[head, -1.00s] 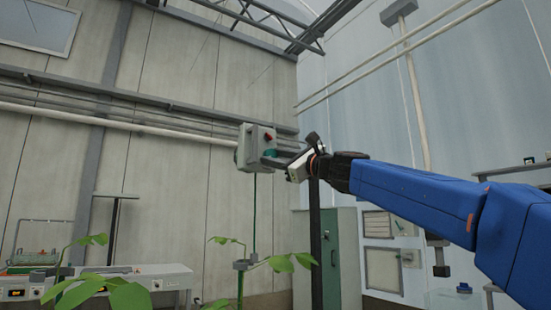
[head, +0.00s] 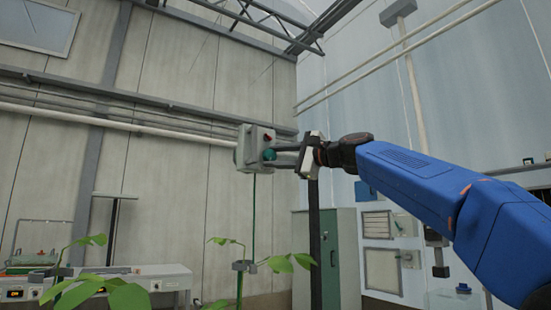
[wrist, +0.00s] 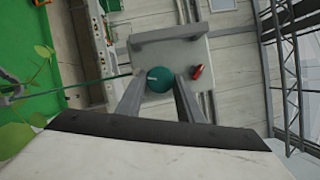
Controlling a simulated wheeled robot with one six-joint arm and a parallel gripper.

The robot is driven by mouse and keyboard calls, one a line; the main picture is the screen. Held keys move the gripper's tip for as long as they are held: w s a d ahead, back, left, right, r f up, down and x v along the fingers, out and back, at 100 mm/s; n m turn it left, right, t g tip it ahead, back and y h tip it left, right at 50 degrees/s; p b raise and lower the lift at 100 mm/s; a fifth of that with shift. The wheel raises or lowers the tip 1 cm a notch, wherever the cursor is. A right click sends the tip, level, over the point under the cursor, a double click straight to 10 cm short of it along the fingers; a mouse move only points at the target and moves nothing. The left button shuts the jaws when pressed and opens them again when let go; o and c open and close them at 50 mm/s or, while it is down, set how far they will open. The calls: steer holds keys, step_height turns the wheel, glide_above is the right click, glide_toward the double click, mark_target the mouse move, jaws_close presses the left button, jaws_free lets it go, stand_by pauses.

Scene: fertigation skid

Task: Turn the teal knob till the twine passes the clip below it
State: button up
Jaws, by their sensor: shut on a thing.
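The teal knob (head: 269,155) is on the front of a grey box (head: 243,148). In the wrist view the knob (wrist: 158,80) has a pale mark and sits between the two fingertips of my gripper (wrist: 159,84). My gripper (head: 277,155) is shut on the knob and reaches it from the right in the head view. Green twine (head: 254,215) hangs from under the box; it also shows in the wrist view (wrist: 85,84). The grey clip (head: 244,265) is below, by a plant stem. The twine's lower end is too small to place exactly against the clip.
A red part (head: 268,138) sits on the box above the knob, close to my fingers. Leafy plants (head: 290,262) stand below. A green cabinet (head: 339,250) and a dark post (head: 314,240) are behind to the right. The air around the box is otherwise open.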

steer(key=shift+n+g, duration=0.4)
steer(key=shift+n, duration=0.9)
steer(key=o, duration=1.1)
steer(key=shift+c, duration=0.2)
steer(key=shift+h, duration=0.3)
steer(key=shift+d+r, duration=0.1)
steer(key=v, duration=1.7)
steer(key=shift+d, duration=0.2)
